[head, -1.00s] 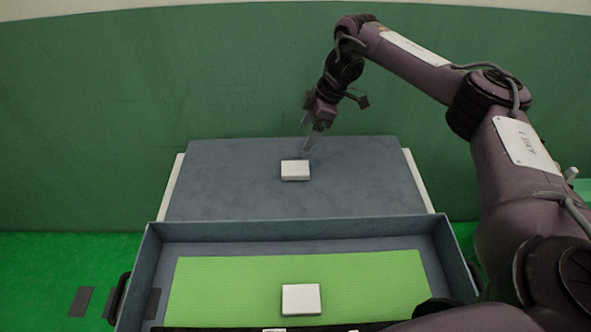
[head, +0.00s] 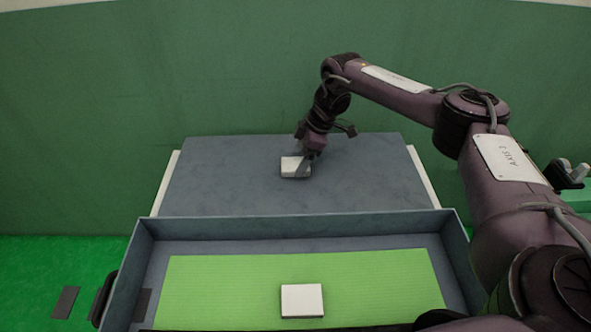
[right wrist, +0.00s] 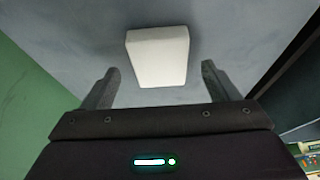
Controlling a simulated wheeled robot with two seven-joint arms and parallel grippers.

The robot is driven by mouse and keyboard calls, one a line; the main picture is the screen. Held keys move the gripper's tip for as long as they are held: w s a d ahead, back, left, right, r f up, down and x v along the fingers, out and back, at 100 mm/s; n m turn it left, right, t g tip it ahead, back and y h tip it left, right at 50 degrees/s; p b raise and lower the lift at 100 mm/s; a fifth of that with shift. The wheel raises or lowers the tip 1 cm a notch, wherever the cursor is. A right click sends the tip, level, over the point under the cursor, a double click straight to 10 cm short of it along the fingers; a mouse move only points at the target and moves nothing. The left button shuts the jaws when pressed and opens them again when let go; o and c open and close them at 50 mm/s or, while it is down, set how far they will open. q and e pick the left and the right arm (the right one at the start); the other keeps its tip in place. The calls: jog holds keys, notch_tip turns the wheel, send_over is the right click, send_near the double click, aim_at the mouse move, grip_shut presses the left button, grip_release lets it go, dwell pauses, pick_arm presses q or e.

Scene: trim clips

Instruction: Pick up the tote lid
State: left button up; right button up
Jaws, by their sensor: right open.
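The tote lid (head: 225,180) is a flat grey-blue panel lying behind the open tote (head: 300,226). A white block like a handle (head: 290,163) stands on its middle; it also shows in the right wrist view (right wrist: 158,52). My right gripper (head: 304,165) is open and points down at this block from behind. In the right wrist view its two fingers stand apart to the left and right of the block, with a gap on each side. The block lies mostly ahead of the fingertips. I cannot tell whether anything touches. My left gripper is not in view.
The tote holds a bright green ribbed mat (head: 220,290) with another white block (head: 302,299) on it. White strips (head: 421,175) show beside the lid. A green wall (head: 120,120) stands behind. A dark fitting (head: 571,175) shows at the right edge.

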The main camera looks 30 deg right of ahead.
jog(key=shift+x, duration=1)
jog(key=shift+c, duration=0.3)
jog(key=shift+r, duration=0.1)
jog(key=c, duration=1.2)
